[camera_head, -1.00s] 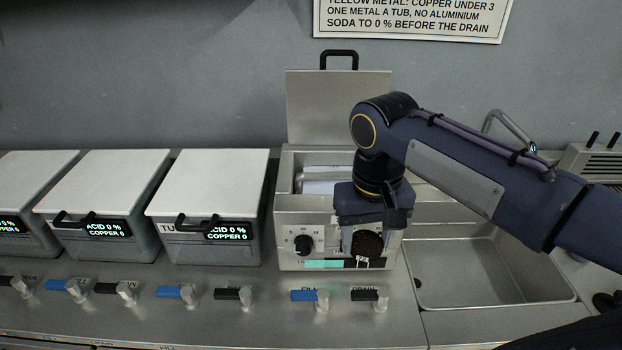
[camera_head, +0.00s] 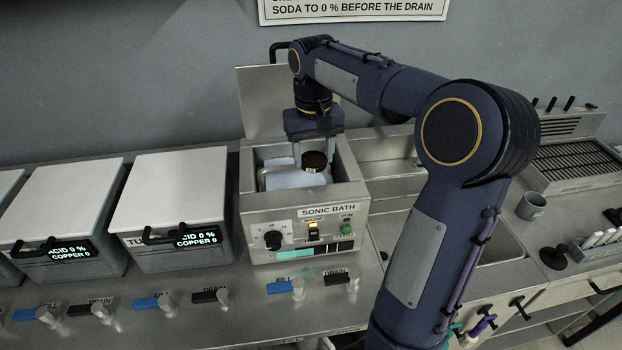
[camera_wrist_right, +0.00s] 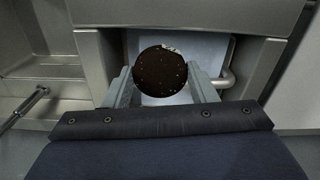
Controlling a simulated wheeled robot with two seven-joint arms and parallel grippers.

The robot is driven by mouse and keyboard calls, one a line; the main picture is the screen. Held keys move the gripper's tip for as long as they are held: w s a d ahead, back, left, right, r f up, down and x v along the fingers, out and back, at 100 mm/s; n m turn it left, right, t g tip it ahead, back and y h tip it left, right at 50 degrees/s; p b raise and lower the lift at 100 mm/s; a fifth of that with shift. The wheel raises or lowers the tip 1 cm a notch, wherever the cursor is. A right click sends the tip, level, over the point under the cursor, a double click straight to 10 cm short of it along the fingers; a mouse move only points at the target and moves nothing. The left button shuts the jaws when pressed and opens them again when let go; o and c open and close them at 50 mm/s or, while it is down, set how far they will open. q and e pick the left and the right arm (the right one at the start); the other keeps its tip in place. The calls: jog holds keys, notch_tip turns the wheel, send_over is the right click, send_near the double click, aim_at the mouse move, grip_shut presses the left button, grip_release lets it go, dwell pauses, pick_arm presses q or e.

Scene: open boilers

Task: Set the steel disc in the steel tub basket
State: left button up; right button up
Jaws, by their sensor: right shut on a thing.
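A dark brown, speckled round disc (camera_head: 314,160) with a small pale tag is between the fingers of my right gripper (camera_head: 316,167), which is shut on it. They are over or just inside the opening of the sonic bath (camera_head: 303,228), whose lid (camera_head: 262,100) stands raised. In the right wrist view the disc (camera_wrist_right: 160,72) sits between both fingers, with a pale surface and a bent metal rod behind it. I cannot tell whether the disc touches anything below. Two lidded tubs (camera_head: 180,190) (camera_head: 68,210) stand to the left, lids shut. My left gripper is not in view.
A row of fill and drain taps (camera_head: 297,288) runs along the counter front. A sink (camera_head: 500,245) is to the right, partly behind my arm. A grey mug (camera_head: 531,206) and a vented unit (camera_head: 575,160) stand farther right.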

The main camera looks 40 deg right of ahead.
jog(key=shift+w+d, duration=0.45)
jog(key=shift+w, duration=0.4)
jog(key=f, duration=0.7)
jog(key=shift+s+a+f+p, duration=0.15)
jog(key=shift+s+f+p, duration=0.15)
jog(key=shift+f, duration=0.1)
jog(key=c, duration=0.4)
jog(key=shift+w+f, duration=0.15)
jog(key=shift+f, duration=0.2)
jog(key=shift+c, duration=0.2)
notch_tip(320, 180, down, 2)
jog(key=shift+f+p, duration=0.25)
jog(key=shift+p, duration=0.3)
jog(key=shift+w+d+f, duration=0.25)
jog(key=shift+w+f, duration=0.1)
jog(key=shift+s, duration=0.1)
